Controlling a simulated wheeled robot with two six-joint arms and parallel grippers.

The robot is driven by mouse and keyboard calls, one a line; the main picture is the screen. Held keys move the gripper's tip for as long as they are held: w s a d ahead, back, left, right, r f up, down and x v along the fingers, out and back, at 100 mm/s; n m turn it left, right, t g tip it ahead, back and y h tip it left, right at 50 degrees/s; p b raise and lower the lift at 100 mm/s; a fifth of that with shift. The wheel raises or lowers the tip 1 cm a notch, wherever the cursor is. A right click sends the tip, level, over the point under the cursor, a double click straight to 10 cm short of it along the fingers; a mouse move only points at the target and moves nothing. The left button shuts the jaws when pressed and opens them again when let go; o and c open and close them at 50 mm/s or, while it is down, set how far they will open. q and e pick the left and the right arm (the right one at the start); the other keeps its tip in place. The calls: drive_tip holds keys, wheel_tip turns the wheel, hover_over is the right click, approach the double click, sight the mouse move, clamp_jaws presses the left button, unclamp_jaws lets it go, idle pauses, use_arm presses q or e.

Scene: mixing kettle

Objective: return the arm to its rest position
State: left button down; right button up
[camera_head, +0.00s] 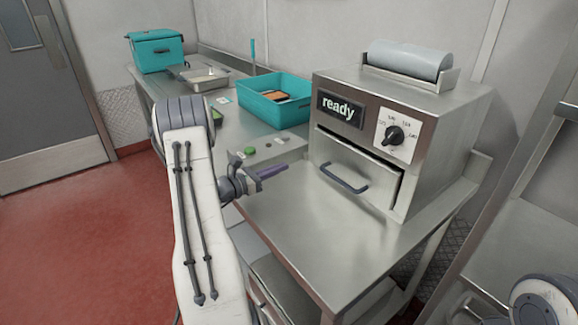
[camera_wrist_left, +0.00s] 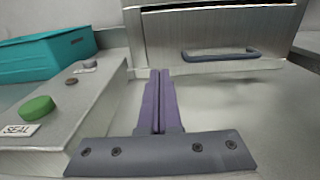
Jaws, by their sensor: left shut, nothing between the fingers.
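My left arm comes in from the left in the head view. Its gripper (camera_head: 270,171) is over the steel table, in front of and to the left of the steel machine (camera_head: 362,140). In the left wrist view its two purple fingers (camera_wrist_left: 160,103) lie together with nothing between them. They point toward the machine's front, left of the drawer handle (camera_wrist_left: 222,55), and appear apart from it. At the lower right of the head view a rounded grey and white part shows, which I take to be mine. My right gripper is not visible.
The machine's display reads "ready" (camera_head: 338,107). A teal tray (camera_head: 258,112) stands behind a panel with a green button (camera_wrist_left: 37,108). A teal box (camera_head: 155,50) and a metal pan (camera_head: 200,79) are farther back. The table front right of the gripper is clear.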

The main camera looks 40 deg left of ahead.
use_arm(q)
drive_tip(key=shift+s, duration=0.45)
drive_tip(key=shift+r, duration=0.1)
